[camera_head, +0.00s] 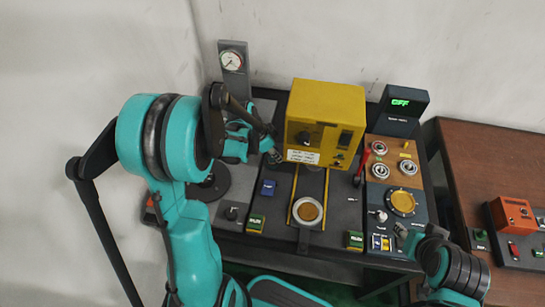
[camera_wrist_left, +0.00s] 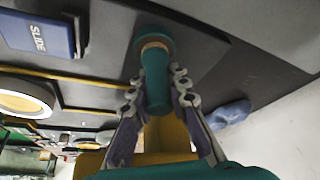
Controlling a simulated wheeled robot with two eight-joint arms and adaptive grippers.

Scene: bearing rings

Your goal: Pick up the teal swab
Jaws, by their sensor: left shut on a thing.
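The teal swab (camera_wrist_left: 157,88) shows in the left wrist view as a teal cylinder with a tan band near its far end. A wider dark teal disc (camera_wrist_left: 152,36) lies beyond the band; I cannot tell whether it is part of the swab or a holder. My left gripper (camera_wrist_left: 158,82) is shut on the swab, one finger on each side. In the head view my left gripper (camera_head: 272,155) is left of the yellow machine, and the swab is not clear there. My right gripper (camera_head: 402,232) is at the lower right by the bench's front edge; its jaws are unclear.
The yellow machine (camera_head: 325,105) stands close to the right of my left gripper. A gauge (camera_head: 232,61) stands behind on a grey post. A blue block (camera_head: 268,187) and a round brass-coloured piece (camera_head: 308,210) are on the dark bench. A panel with bearing rings (camera_head: 380,171) is right.

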